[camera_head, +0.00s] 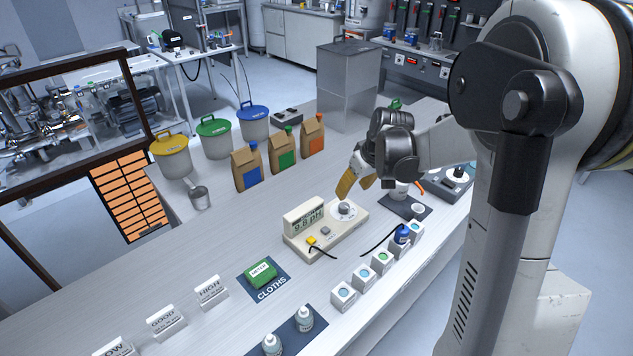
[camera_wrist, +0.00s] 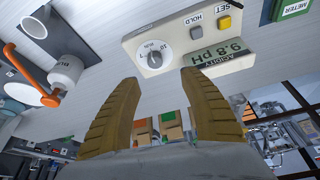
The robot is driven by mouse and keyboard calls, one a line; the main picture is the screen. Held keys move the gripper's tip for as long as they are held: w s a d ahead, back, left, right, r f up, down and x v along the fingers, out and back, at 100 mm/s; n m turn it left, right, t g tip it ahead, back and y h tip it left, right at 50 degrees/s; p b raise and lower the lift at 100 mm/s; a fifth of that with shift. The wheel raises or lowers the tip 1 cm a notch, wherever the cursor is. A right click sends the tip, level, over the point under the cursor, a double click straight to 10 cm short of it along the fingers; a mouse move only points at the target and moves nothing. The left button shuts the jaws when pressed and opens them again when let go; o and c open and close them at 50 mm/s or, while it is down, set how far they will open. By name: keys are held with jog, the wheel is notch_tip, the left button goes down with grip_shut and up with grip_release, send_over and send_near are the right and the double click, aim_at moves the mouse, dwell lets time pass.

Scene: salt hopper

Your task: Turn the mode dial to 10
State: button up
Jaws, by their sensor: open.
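The pH meter (camera_head: 322,238) is a cream box on the bench, with a screen (camera_head: 308,219) reading 9.8 pH. Its mode dial (camera_head: 345,208) is a grey knob on a white round plate, at the box's right end in the head view. In the wrist view the dial (camera_wrist: 153,57) is near the top centre, its small markings hard to read; I cannot tell its setting. My gripper (camera_head: 354,187), with tan fingers, is open and empty above the dial. In the wrist view my open fingers (camera_wrist: 160,77) point toward the dial, apart from it.
The meter has a yellow button (camera_wrist: 224,22) and a grey button (camera_wrist: 196,33). Paper bags (camera_head: 247,168) stand behind.

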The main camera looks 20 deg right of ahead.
aim_at(345, 206)
jog(key=b+x, duration=0.1)
jog(key=x, duration=0.3)
jog(key=b+x, duration=0.1)
jog(key=x, duration=0.3)
jog(key=d+b+x, duration=0.1)
jog(key=x, duration=0.3)
jog(key=shift+f, duration=0.1)
grip_shut()
